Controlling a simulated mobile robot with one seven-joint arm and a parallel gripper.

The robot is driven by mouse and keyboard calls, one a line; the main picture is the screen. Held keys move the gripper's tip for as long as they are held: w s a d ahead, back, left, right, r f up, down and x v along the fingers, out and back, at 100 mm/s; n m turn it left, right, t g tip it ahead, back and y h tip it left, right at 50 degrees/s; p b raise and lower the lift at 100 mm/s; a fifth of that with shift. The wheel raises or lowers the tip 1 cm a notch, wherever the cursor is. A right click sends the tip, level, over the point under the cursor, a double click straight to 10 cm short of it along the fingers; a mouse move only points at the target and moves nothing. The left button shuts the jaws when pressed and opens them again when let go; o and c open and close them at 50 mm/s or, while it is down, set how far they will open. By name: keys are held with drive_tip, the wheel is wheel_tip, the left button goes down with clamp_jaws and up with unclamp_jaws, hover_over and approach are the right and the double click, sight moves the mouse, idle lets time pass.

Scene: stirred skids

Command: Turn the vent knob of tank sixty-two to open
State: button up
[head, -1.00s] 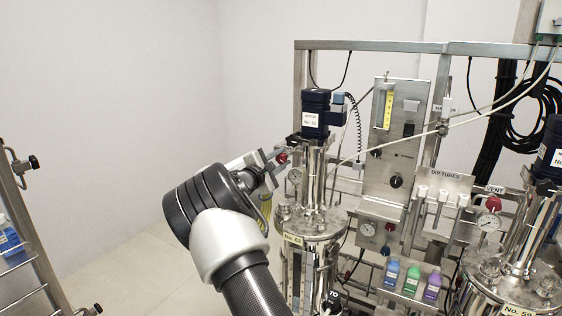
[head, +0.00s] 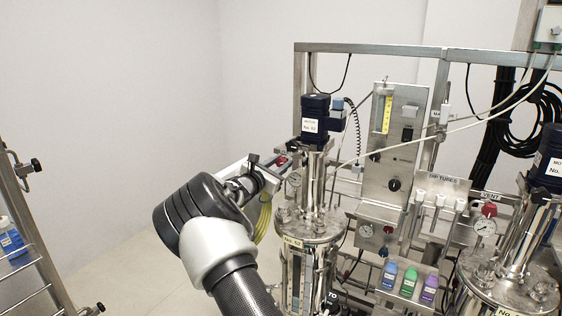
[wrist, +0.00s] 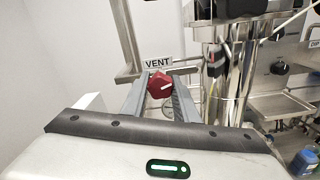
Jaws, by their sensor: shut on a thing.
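Tank sixty-two (head: 308,229) is the steel vessel labelled No. 62 in the middle of the head view, with a dark blue motor (head: 316,118) on top. In the wrist view, the red vent knob (wrist: 159,84) sits between the fingers of my gripper (wrist: 160,88), below a VENT label (wrist: 158,63). A white pointer line on the knob lies slanted, close to level. In the head view my gripper (head: 272,164) reaches the knob on the left side of the tank; the knob is mostly hidden there. My gripper is shut on the knob.
A round gauge (head: 294,180) is close to the right of my gripper. A steel panel (head: 394,150) and dip tubes (head: 440,205) stand further right, with another tank (head: 510,275) beyond. A rack (head: 30,230) is at far left. Open floor lies between.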

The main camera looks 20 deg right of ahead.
drive_tip(key=shift+n, duration=0.3)
drive_tip(key=o, duration=1.1)
drive_tip(key=b+v, duration=0.1)
drive_tip(key=v, duration=1.6)
drive_tip(key=shift+s+a, duration=0.15)
drive_tip(key=shift+s, duration=0.05)
